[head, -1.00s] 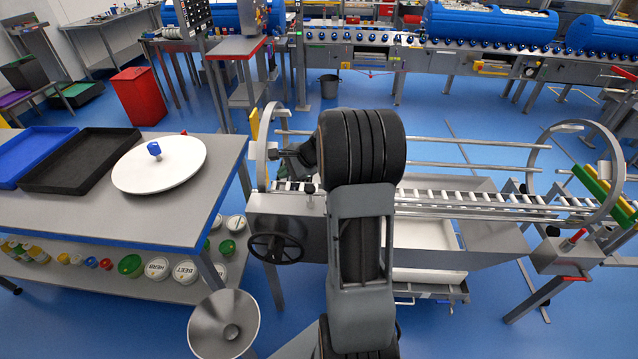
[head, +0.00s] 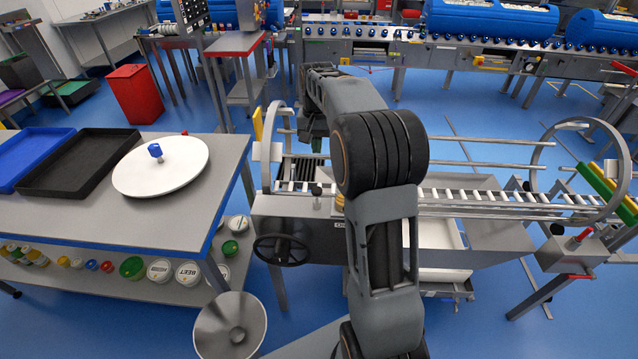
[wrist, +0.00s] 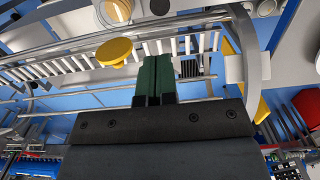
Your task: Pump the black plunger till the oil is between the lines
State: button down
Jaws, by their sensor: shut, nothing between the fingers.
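The black plunger (head: 317,189) stands upright on the grey box at the near left end of the roller conveyor. My gripper (head: 317,146) hangs over the rollers behind the plunger and apart from it, partly hidden by my arm. In the wrist view its green fingers (wrist: 157,78) are shut together with nothing between them. A yellow round cap (wrist: 114,51) shows beside the fingers, and a round clear piece with an amber tint (wrist: 117,11) lies at the top edge. A dark knob at the top may be the plunger. The oil level and its lines cannot be made out.
A hoop (head: 267,140) stands at the conveyor's left end, close to my gripper. The table (head: 192,223) with a white round lid (head: 185,178) is at left. A steel funnel (head: 230,334) stands in front.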

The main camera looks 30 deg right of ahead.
aim_at(317, 190)
jog(key=shift+f, duration=0.1)
jog(key=f+p, duration=0.1)
jog(key=f, duration=1.2)
jog(key=shift+s+a+f+p, duration=0.1)
jog(key=shift+s+f+p, duration=0.1)
jog(key=shift+f+p, duration=0.2)
jog(key=shift+f, duration=0.15)
notch_tip(317, 190, down, 4)
jog(key=b, duration=0.2)
jog(key=shift+r+b, duration=0.2)
jog(key=shift+b, duration=0.2)
jog(key=shift+s+r, duration=0.1)
notch_tip(317, 190, up, 14)
jog(key=p, duration=0.1)
jog(key=shift+w+r+p, duration=0.2)
jog(key=shift+w+p, duration=0.1)
jog(key=shift+p, duration=0.05)
dwell(0.4)
